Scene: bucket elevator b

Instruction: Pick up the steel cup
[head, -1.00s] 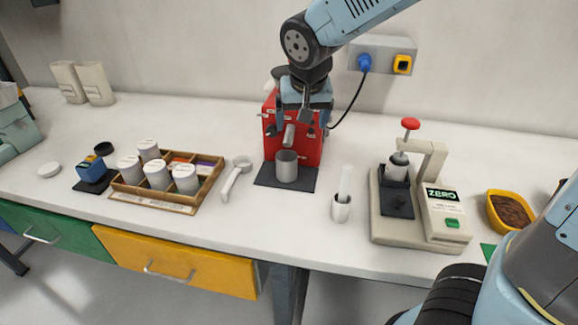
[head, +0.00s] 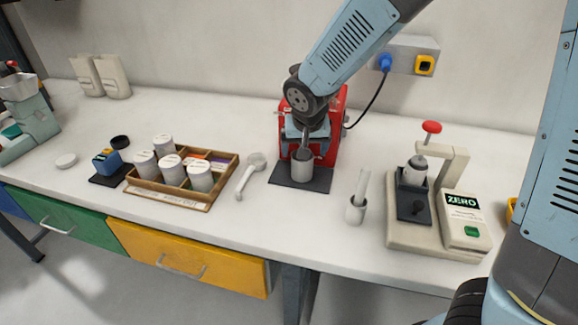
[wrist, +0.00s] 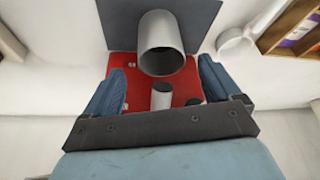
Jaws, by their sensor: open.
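The steel cup (head: 302,166) stands upright on a dark mat (head: 312,180) in front of the red machine (head: 327,140) in the head view. In the wrist view the cup (wrist: 160,45) shows its open mouth, just beyond my gripper's fingers, with the dark mat behind it. My gripper (wrist: 160,85) is open, its two blue fingers apart with nothing between them that I can see held. In the head view my gripper (head: 306,138) is just above and behind the cup, partly hidden by my arm. Whether a finger touches the cup cannot be told.
A wooden tray of white jars (head: 182,178) and a white scoop (head: 250,175) lie to the left. The machine's spout (wrist: 161,95) is near my fingers.

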